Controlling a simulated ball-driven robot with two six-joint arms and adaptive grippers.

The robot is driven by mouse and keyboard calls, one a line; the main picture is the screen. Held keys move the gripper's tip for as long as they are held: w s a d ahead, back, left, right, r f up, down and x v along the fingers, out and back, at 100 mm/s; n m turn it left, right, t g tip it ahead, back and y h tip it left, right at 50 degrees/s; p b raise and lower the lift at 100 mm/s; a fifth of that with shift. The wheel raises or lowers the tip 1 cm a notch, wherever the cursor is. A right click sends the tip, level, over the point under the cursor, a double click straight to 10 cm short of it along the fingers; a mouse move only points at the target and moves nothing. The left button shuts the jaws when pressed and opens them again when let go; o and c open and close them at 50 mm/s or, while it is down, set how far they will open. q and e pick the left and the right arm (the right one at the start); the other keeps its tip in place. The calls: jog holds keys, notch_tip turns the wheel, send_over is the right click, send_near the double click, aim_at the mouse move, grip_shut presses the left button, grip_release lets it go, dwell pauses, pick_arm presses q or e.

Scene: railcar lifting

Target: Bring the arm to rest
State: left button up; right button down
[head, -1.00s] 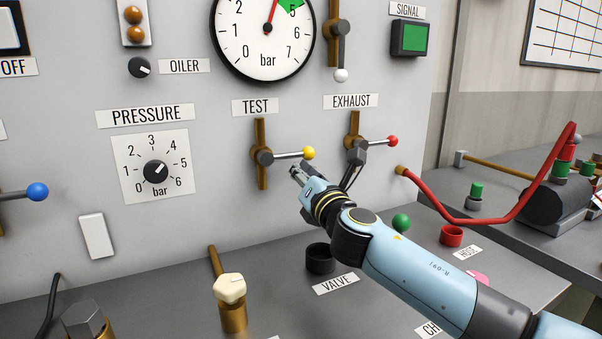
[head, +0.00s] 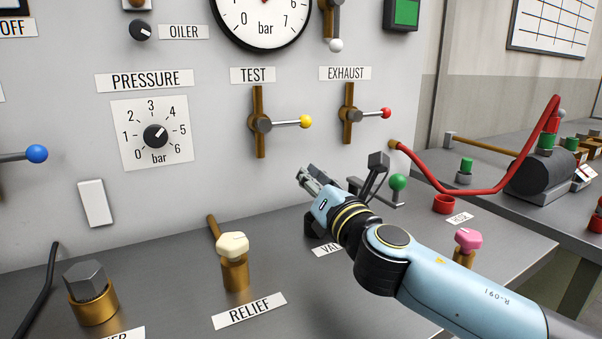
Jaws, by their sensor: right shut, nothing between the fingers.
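My right arm comes in from the lower right. Its gripper (head: 306,177) is shut and empty, in front of the panel and above the bench top, below the TEST valve. The TEST valve handle (head: 290,123) with its yellow knob points right. The EXHAUST valve handle (head: 372,114) with its red knob also points right. The gripper looks apart from both handles. Part of the VALVE label (head: 327,249) and the black part by it are hidden by my arm. My left gripper is not in view.
The cream RELIEF knob (head: 232,246) stands on the bench left of my arm. A green-knobbed lever (head: 397,183) stands behind my arm, and a pink knob (head: 467,239) to its right. A red hose (head: 480,190) arches at the right. A hex fitting (head: 88,285) is at lower left.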

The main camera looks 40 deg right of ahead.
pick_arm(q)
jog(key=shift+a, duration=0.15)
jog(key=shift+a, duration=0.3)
